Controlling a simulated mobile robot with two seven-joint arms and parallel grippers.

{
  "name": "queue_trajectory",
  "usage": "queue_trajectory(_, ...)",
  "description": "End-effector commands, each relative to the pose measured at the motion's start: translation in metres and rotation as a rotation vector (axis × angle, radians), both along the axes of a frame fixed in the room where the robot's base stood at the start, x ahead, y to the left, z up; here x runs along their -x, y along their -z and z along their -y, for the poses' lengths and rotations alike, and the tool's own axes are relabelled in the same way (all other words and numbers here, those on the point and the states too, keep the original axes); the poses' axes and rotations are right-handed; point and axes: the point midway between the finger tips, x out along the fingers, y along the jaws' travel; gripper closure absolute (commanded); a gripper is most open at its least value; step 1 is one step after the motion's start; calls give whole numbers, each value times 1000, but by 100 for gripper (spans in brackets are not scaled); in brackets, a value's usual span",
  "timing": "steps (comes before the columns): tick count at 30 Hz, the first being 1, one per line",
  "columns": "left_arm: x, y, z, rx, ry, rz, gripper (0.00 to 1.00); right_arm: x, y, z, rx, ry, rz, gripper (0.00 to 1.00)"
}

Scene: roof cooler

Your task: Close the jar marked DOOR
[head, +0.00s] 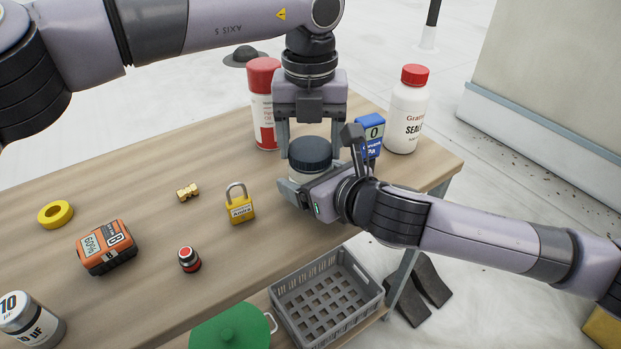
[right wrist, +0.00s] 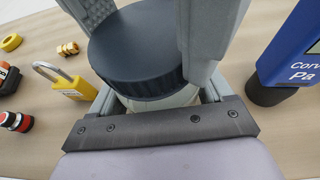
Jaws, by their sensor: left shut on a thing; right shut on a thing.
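A pale jar (head: 304,177) with a dark blue-grey ribbed lid (head: 311,148) stands near the table's right end. My left gripper (head: 309,155) reaches down from above, shut on the lid with a finger on each side. My right gripper (head: 306,190) comes in low from the right, shut on the jar's body. In the right wrist view the lid (right wrist: 138,50) sits over the jar's top, with a strip of pale body (right wrist: 160,98) below it. I cannot tell how tightly it sits. No marking on the jar is readable; the grippers hide much of it.
A red-capped spray can (head: 263,105), a blue gauge (head: 371,130) and a white sealant bottle (head: 408,110) stand close behind the jar. A yellow padlock (head: 240,207) lies left of it. A grey crate (head: 330,300) is below the table's front edge.

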Motion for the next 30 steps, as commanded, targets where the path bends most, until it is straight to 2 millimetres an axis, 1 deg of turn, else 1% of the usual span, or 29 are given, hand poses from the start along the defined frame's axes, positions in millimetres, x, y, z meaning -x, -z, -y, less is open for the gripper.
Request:
queue_trajectory(3,0,0,0,1,61,1,67,0,0,0,1,1,-1,100)
queue_trajectory(11,0,-1,0,1,66,1,67,0,0,0,1,1,-1,100)
queue_trajectory(12,0,-1,0,1,66,1,21,0,0,0,1,1,-1,100)
queue_trajectory(13,0,-1,0,1,66,1,11,0,0,0,1,1,-1,100)
queue_trajectory(14,0,-1,0,1,65,1,5,0,0,0,1,1,-1,100)
queue_trajectory(23,0,-1,0,1,64,1,5,0,0,0,1,1,-1,100)
queue_trajectory(26,0,-7,0,1,64,1,5,0,0,0,1,1,-1,100)
queue_trajectory(30,0,-25,0,2,64,2,5,0,0,0,1,1,-1,100)
